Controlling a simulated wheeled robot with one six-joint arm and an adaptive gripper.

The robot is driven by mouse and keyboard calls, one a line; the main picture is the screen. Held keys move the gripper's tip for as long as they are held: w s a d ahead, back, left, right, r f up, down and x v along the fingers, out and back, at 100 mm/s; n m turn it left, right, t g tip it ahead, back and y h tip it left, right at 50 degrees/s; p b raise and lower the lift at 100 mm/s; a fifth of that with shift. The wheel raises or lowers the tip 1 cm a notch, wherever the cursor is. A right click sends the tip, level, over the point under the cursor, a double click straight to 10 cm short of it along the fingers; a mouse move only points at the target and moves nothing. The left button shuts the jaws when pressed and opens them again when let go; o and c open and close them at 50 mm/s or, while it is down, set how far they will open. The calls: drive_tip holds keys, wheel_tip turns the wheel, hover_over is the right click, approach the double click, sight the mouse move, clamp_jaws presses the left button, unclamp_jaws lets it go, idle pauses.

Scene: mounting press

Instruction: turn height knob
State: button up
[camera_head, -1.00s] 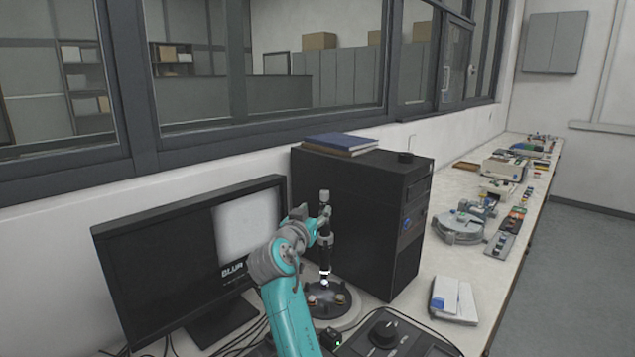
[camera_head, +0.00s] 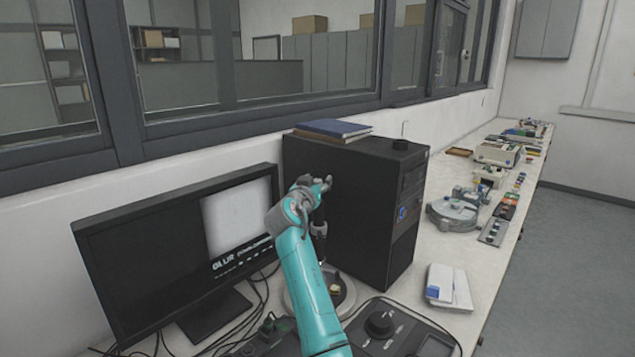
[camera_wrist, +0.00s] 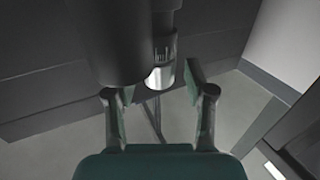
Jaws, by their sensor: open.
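The device is a dark upright column on a round base (camera_head: 342,296), partly hidden behind my arm in the head view. In the wrist view a large dark cylinder (camera_wrist: 118,45) fills the top middle. Beside it is a small pale, ribbed metal part (camera_wrist: 160,72) with a bright lower end; I cannot tell whether this is the height knob. My gripper (camera_wrist: 155,92) is open, its fingers spread below and either side of this part, with nothing visibly clamped. In the head view my gripper (camera_head: 316,188) is at the upper column, small and partly blurred into it.
A monitor (camera_head: 160,258) showing "BLUR" stands left. A black computer tower (camera_head: 350,195) with a blue book (camera_head: 333,129) on top stands close behind my gripper. A control box with a dial (camera_head: 380,324), cables and a white box (camera_head: 449,287) lie on the bench.

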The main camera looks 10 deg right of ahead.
drive_tip(key=shift+w+d, duration=0.15)
drive_tip(key=shift+w, duration=0.1)
drive_tip(key=shift+c, duration=0.2)
clamp_jaws()
drive_tip(key=shift+n+t+y, duration=0.3)
drive_tip(key=shift+y, duration=0.3)
drive_tip(key=shift+d+n+t+y, duration=0.1)
drive_tip(key=shift+n+t+y, duration=0.35)
drive_tip(key=shift+n+y, duration=1.25)
drive_tip(key=shift+d+n+t+y, duration=0.1)
drive_tip(key=shift+n+t+y, duration=0.65)
drive_tip(key=shift+y, duration=1.65)
drive_tip(key=shift+a+n+g+y, duration=0.1)
drive_tip(key=shift+n+g+y, duration=0.55)
drive_tip(key=shift+n+y, duration=1.05)
drive_tip(key=shift+n+g+y, duration=0.65)
drive_tip(key=shift+n+y, duration=0.5)
drive_tip(key=shift+y, duration=1.05)
drive_tip(key=shift+n+y, duration=0.4)
